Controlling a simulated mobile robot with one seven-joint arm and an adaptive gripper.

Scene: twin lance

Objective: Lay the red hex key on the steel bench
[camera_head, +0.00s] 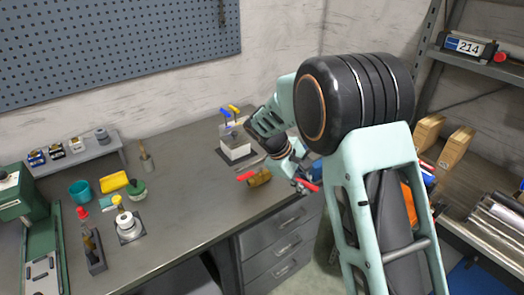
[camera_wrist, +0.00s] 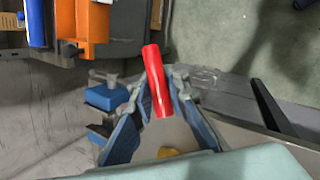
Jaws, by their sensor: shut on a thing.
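My gripper (camera_head: 306,184) is shut on the red hex key (camera_head: 314,187), by the bench's right end in the head view. In the wrist view my gripper's blue fingers (camera_wrist: 160,92) close on both sides of the key's red handle (camera_wrist: 155,75), which lies slightly tilted. The key's metal shaft cannot be made out. The steel bench (camera_head: 190,203) is a dark grey top with drawers below. The key appears apart from the bench top; its height above it is hard to judge.
A brass piece with a red part (camera_head: 260,177) lies near the bench's front edge. Behind it a white block (camera_head: 235,151) holds blue and yellow handles. A white round fixture (camera_head: 128,227) and a yellow item (camera_head: 113,182) stand left. The bench's middle is clear.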

